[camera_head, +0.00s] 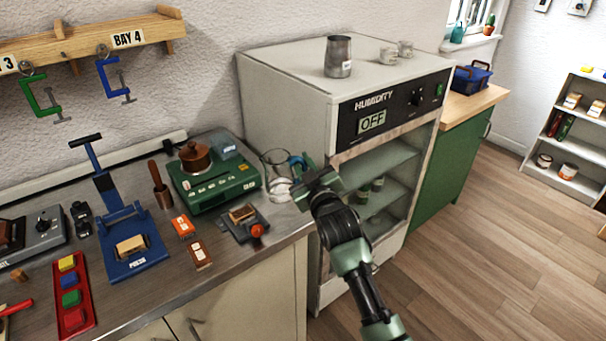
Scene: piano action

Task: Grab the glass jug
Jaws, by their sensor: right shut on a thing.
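The glass jug (274,174) stands at the right end of the metal counter, close to the humidity cabinet. It is clear, with a blue-teal handle on its right side and something whitish low at its front. My right gripper (303,180) is at the handle side of the jug and is shut on it. The fingertips are small and partly hidden against the handle. The jug looks upright; I cannot tell whether its base touches the counter. My left gripper is not in view.
The green device (216,183) with a brown pot stands just left of the jug. A small clamp block with a red knob (257,230) lies in front. The humidity cabinet (290,98) rises close behind and to the right. A blue press (130,240) stands further left.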

